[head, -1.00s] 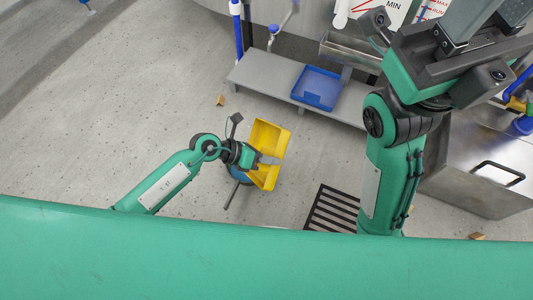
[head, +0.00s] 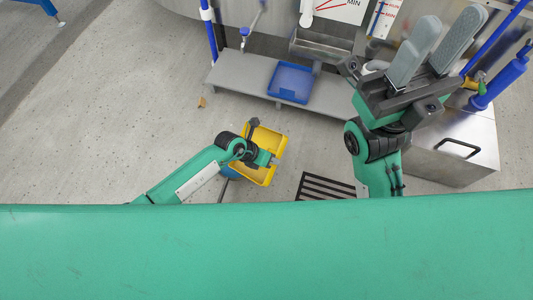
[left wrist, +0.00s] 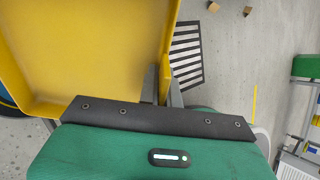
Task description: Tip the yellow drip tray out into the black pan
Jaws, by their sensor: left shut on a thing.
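The yellow drip tray (head: 269,139) is in my left gripper (head: 272,160), left of centre in the head view, above the floor. In the left wrist view the tray (left wrist: 90,50) fills the upper left, and my left gripper (left wrist: 160,86) is shut on its side wall. The tray looks tilted in the head view; I see no contents in the part that shows. My right gripper (head: 432,52) is raised at the upper right, its two grey fingers apart with nothing between them. I cannot make out a black pan.
A blue tray (head: 290,82) lies on a low grey shelf (head: 235,78). A black slatted floor grate (head: 326,187) is right of the yellow tray. A steel cabinet (head: 470,150) stands at the right. A blue round thing (head: 229,172) is partly hidden under the yellow tray.

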